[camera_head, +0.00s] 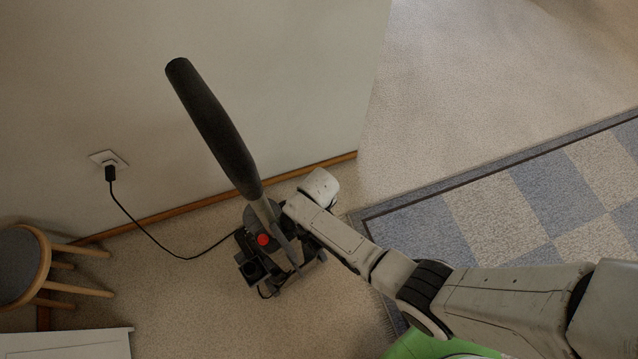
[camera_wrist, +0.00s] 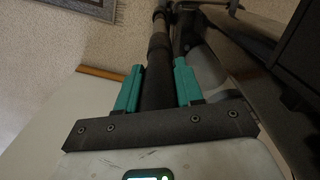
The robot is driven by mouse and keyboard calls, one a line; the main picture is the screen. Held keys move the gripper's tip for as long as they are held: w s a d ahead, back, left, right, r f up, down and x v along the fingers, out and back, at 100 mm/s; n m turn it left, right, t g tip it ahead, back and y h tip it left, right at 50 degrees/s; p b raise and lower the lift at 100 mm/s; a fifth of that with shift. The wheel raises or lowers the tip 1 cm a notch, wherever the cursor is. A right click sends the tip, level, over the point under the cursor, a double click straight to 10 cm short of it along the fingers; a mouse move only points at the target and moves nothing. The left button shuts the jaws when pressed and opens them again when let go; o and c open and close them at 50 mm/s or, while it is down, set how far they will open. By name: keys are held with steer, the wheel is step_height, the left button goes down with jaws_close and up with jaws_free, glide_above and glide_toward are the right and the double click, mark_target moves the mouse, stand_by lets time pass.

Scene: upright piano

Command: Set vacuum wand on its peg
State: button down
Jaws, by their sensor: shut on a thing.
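An upright vacuum (camera_head: 263,213) stands on the carpet by the wall, with a long dark handle (camera_head: 212,125) leaning up to the left and a red button on its body. In the wrist view, my gripper (camera_wrist: 158,78) has its two teal fingers on either side of a black tube, which looks like the vacuum wand (camera_wrist: 157,60); it is shut on it. In the head view my fingers and the wand are mostly hidden by my arm, right beside the vacuum body. I cannot make out the peg in either view.
A black cord runs from the vacuum to a wall outlet (camera_head: 109,160). A round stool (camera_head: 40,262) stands at left, near a white surface (camera_head: 70,345). A blue checked rug (camera_head: 500,215) lies at right. Carpet is bare at upper right.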

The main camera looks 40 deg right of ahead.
steer(key=c, duration=0.6)
jaws_free()
steer(key=shift+c, duration=0.2)
steer(key=shift+r, duration=0.1)
step_height(320, 180, up, 11)
steer(key=shift+f+p, duration=0.15)
steer(key=shift+p, duration=1)
